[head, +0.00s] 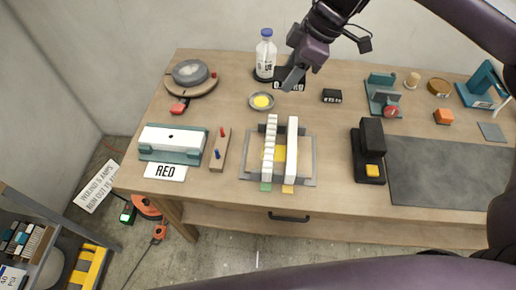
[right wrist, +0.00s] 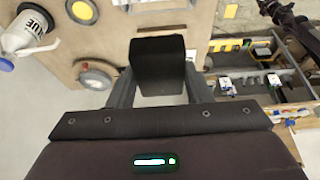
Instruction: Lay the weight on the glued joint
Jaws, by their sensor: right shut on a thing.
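My right gripper (head: 291,79) hangs over the back of the bench, beside the bottle and above the small dish. In the right wrist view, its two fingers are shut on a black block (right wrist: 158,62), which looks like the weight. In the head view the block is hard to tell from the dark fingers. I cannot tell for certain which piece is the glued joint. My left gripper is not in view.
A glue bottle (head: 266,52) stands at the back by a dish with yellow in it (head: 262,101). A teal holder (head: 146,151) with a white piece is at left. A black stand (head: 372,140) is right of the strips. A grey mat (head: 450,170) lies bare.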

